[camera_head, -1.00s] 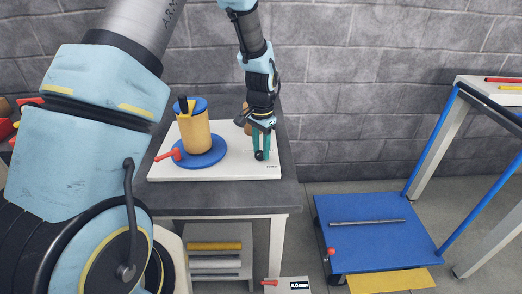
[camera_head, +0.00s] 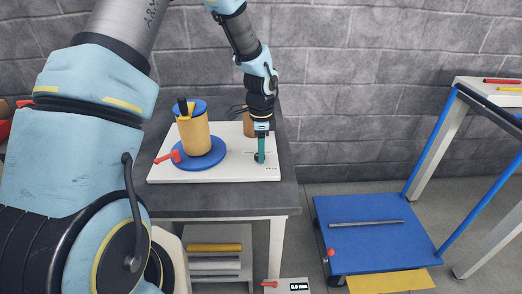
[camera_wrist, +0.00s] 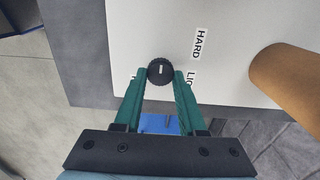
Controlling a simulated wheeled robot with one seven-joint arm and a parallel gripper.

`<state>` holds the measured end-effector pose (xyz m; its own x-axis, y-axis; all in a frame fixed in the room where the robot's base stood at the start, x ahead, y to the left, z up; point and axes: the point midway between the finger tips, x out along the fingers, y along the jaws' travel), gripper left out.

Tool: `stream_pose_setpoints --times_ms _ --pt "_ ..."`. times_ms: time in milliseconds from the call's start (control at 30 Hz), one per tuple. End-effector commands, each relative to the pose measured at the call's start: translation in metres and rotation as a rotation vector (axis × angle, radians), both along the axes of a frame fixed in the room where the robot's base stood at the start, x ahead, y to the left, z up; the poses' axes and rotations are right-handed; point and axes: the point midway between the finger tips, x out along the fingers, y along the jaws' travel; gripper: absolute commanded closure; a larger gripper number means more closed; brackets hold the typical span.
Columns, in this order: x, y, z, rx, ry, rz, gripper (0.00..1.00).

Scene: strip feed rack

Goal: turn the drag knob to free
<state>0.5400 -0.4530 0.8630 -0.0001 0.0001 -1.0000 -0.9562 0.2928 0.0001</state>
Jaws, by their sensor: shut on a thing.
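The drag knob (camera_wrist: 159,72) is a small black ribbed disc with a short white mark on its face, on the white panel (camera_head: 222,133). In the wrist view, my gripper (camera_wrist: 161,76) has one green fingertip on each side of the knob and is shut on it. A HARD label (camera_wrist: 201,43) stands up and right of the knob. A second label reading LIG (camera_wrist: 190,78) is partly covered by the right finger. Another label left of the knob is mostly hidden by the left finger. In the head view, my gripper (camera_head: 261,157) is over the panel's right part and hides the knob.
A yellow cylinder (camera_head: 194,138) on a blue round base with a red handle stands left of my gripper. A brown cylinder (camera_head: 249,123) stands close behind it. A blue low platform (camera_head: 375,245) is at the right on the floor.

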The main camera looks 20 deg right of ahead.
Motion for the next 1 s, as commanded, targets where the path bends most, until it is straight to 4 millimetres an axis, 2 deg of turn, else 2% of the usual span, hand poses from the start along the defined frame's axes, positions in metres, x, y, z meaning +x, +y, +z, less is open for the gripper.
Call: stream_pose_setpoints --times_ms 533,567,800,1000 --pt "0.0001 -0.0002 0.0003 0.0 -0.001 -0.026 1.0" --pt "0.0001 -0.0002 0.0003 0.0 -0.001 -0.026 0.58" --pt "0.0 -0.0002 0.0002 0.0 -0.001 -0.026 0.31" --pt "0.0 -0.0001 0.0001 0.0 0.0 -0.025 0.3"
